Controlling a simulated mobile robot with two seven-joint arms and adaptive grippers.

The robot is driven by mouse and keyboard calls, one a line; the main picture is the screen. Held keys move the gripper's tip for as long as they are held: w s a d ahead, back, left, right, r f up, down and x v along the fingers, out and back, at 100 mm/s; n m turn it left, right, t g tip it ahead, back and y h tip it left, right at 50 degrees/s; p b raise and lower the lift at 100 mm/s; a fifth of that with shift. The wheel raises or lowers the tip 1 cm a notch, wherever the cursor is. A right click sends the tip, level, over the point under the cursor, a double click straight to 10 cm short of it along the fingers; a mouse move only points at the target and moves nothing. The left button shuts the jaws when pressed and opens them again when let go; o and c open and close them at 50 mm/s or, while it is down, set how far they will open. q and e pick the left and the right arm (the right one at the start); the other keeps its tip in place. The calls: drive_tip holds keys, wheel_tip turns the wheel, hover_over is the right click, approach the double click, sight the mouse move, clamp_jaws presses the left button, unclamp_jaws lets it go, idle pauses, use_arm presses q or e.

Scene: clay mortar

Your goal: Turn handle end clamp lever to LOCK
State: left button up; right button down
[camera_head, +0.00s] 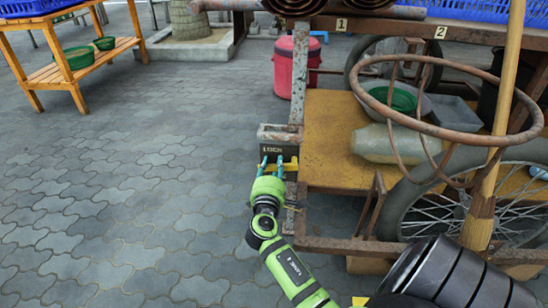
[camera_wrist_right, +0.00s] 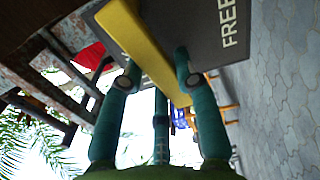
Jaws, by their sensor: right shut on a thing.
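The clamp lever is a yellow bar (camera_head: 291,166) at the end of the cart's handle, below a dark plate (camera_head: 277,150) marked LOCK. In the head view it lies roughly level. My right gripper (camera_head: 271,164) has its teal fingers on either side of the lever, shut on it. In the right wrist view the yellow lever (camera_wrist_right: 146,42) runs slantwise between the fingertips (camera_wrist_right: 157,68). Beside it is the dark plate (camera_wrist_right: 226,45) marked FREE. Part of the lever is hidden by my fingers. My left gripper is not in view.
A rusty cart frame (camera_head: 335,246) with a spoked wheel (camera_head: 440,212) stands close on the right. A rusty ring (camera_head: 440,130) and wooden pole (camera_head: 495,140) rise there. A red bucket (camera_head: 284,70) stands behind. The paving (camera_head: 120,200) at left is clear.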

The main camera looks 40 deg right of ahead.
drive_tip(key=shift+r+m, duration=0.5)
drive_tip(key=shift+m, duration=0.4)
drive_tip(key=shift+r, duration=0.1)
drive_tip(key=c, duration=0.9)
unclamp_jaws()
drive_tip(key=shift+s+a, duration=0.2)
drive_tip(key=shift+a, duration=0.1)
drive_tip(key=v, duration=1.1)
drive_tip(key=shift+s+a, duration=0.1)
drive_tip(key=shift+a, duration=0.05)
